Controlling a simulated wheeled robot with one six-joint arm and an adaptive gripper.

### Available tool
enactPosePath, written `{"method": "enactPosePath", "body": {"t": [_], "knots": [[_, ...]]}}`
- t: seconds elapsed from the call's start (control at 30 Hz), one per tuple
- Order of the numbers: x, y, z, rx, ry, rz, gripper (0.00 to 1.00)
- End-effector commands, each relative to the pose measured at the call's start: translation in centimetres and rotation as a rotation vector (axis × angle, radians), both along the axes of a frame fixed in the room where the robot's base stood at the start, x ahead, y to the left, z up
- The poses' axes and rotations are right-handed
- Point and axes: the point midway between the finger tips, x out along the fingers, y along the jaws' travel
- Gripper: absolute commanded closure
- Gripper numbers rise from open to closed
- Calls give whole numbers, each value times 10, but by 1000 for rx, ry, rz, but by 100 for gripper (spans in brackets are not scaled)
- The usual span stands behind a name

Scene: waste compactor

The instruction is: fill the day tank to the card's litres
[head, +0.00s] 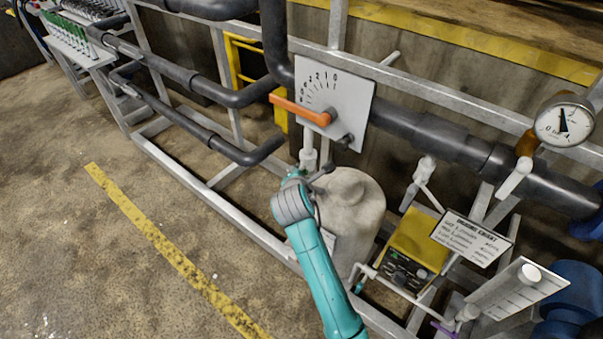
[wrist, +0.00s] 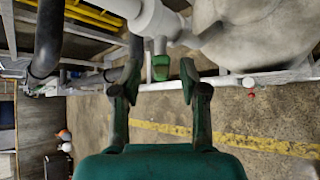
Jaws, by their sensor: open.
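A pale rounded tank (head: 350,200) stands behind my arm, and its side shows at the upper right of the wrist view (wrist: 250,35). I cannot tell whether it is the day tank. A printed card (head: 471,238) headed like a dosing chart stands to its right; its lines are too small to read. My gripper (wrist: 160,82) is open and empty beside the tank. A small green handle (wrist: 161,67) on a white pipe fitting (wrist: 155,20) shows between and beyond the fingertips; contact is not visible. In the head view my wrist hides most of the gripper.
An orange lever (head: 300,109) sits on a numbered dial plate (head: 350,95). A round pressure gauge (head: 564,122) is at the right. A yellow-topped box (head: 420,240) and a white scale plate (head: 515,290) stand right of the tank. Frame rails and dark pipes surround it. Floor at left is clear.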

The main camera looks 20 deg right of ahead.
Motion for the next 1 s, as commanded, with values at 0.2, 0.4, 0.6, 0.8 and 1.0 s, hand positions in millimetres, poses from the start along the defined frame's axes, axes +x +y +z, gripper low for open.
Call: {"method": "enactPosePath", "body": {"t": [0.2,0.4,0.6,0.8,1.0], "knots": [[-36,14,24,-1,-1,2,56],[-60,24,41,-1,-1,2,56],[-72,28,49,0,-1,1,56],[-73,28,50,0,0,0,56],[-73,28,50,0,0,0,56]]}}
